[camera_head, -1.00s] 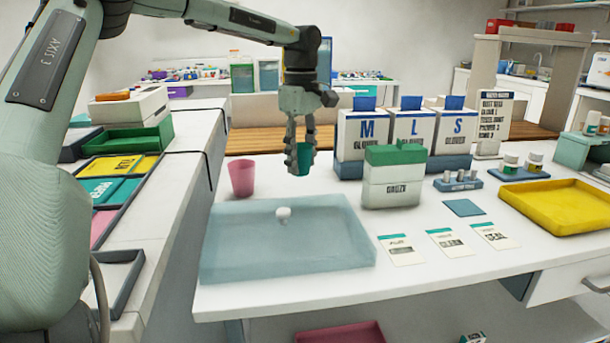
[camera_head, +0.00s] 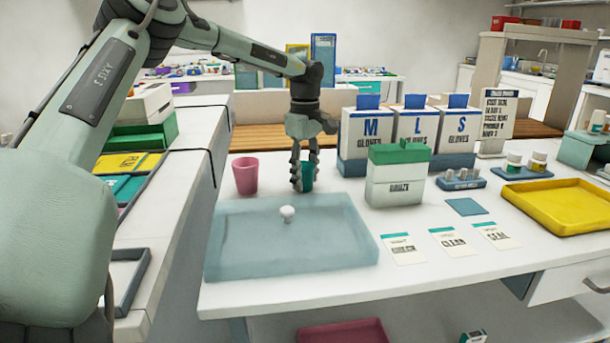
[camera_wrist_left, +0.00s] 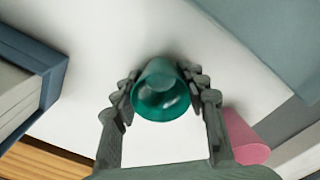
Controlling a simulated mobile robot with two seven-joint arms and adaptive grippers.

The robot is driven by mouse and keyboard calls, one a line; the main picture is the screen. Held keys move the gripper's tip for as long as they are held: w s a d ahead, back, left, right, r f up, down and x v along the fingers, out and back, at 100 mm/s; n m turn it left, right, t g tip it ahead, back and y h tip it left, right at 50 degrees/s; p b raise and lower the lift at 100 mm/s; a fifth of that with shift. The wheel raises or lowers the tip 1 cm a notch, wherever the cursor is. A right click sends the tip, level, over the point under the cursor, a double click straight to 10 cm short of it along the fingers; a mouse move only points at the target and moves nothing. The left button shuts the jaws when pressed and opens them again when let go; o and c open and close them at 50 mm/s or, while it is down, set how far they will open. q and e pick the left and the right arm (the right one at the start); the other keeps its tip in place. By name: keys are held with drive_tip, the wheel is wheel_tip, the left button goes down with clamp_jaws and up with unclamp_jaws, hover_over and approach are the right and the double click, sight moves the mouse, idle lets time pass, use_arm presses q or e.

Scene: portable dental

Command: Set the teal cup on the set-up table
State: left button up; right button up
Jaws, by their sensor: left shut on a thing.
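The teal cup (camera_head: 308,177) is between the fingers of my left gripper (camera_head: 304,180), low at the white set-up table (camera_head: 420,215), just behind the blue tray. I cannot tell whether its base touches the table. In the left wrist view the teal cup (camera_wrist_left: 161,92) shows its open rim, with the fingers of my left gripper (camera_wrist_left: 163,98) closed on both its sides. My right gripper is not in view.
A pink cup (camera_head: 245,176) stands left of the teal cup. A translucent blue tray (camera_head: 240,262) lies in front. Glove boxes (camera_head: 366,140) and a gauze box (camera_head: 397,190) stand to the right. A yellow tray (camera_head: 570,222) lies far right.

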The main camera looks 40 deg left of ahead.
use_arm(q)
drive_tip(key=shift+f, duration=0.1)
drive_tip(key=o, duration=1)
drive_tip(key=shift+o, duration=0.9)
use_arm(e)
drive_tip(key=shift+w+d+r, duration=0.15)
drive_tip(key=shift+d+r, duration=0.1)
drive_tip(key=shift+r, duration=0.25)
use_arm(q)
drive_tip(key=shift+r, duration=0.2)
wheel_tip(320, 180, up, 12)
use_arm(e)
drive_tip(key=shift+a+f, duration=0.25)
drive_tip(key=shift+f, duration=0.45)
